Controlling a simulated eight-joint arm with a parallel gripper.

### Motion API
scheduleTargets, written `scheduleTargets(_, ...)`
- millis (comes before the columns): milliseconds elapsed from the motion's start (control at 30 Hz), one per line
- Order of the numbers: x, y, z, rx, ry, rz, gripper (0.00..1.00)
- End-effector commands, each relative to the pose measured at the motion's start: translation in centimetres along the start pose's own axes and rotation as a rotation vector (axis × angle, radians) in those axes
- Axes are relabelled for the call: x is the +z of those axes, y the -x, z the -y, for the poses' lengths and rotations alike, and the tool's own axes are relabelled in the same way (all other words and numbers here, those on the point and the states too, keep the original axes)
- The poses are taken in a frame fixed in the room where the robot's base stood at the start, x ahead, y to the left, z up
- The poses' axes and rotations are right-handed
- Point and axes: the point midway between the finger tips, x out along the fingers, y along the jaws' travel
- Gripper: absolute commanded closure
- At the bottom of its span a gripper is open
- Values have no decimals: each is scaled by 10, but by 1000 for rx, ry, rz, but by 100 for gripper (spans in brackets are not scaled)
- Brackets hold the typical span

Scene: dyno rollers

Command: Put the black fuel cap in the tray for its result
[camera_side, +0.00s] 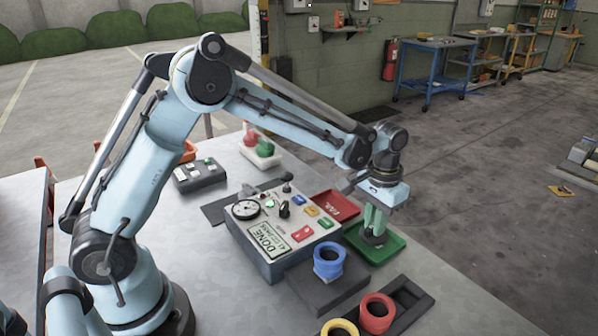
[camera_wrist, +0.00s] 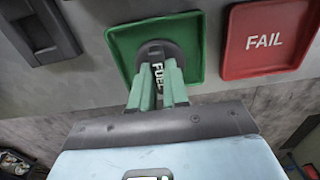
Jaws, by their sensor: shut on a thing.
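The black fuel cap (camera_side: 373,239) is held between the green fingers of my gripper (camera_side: 375,222), over the green tray (camera_side: 398,243). In the wrist view, the cap (camera_wrist: 172,47) shows white "FUEL" lettering between the fingers (camera_wrist: 158,72). I cannot tell whether the cap touches the tray floor. The tray's middle is hidden behind the cap and fingers. The red tray (camera_side: 330,204), marked "FAIL", lies beside the green one and looks empty. The tester box (camera_side: 283,228) has a sign reading "DONE", a round gauge and a green lamp (camera_side: 269,204).
A blue ring (camera_side: 329,258) stands on a dark block in front of the tester. A red ring (camera_side: 377,311) and a yellow ring (camera_side: 340,329) stand near the front edge. A grey button box (camera_side: 199,175) and a white tray with red and green items (camera_side: 260,156) are further back.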

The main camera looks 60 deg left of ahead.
Motion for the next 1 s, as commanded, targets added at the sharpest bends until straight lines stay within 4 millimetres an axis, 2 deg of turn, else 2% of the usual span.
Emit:
scheduleTargets(367, 0, -4, 0, 0, 0, 0, 100)
scheduleTargets(400, 0, -4, 0, 0, 0, 0, 82)
scheduleTargets(567, 0, -4, 0, 0, 0, 0, 60)
scheduleTargets(867, 0, -2, 0, 0, 0, 0, 60)
scheduleTargets(1000, 0, 10, 0, 0, 0, 0, 60)
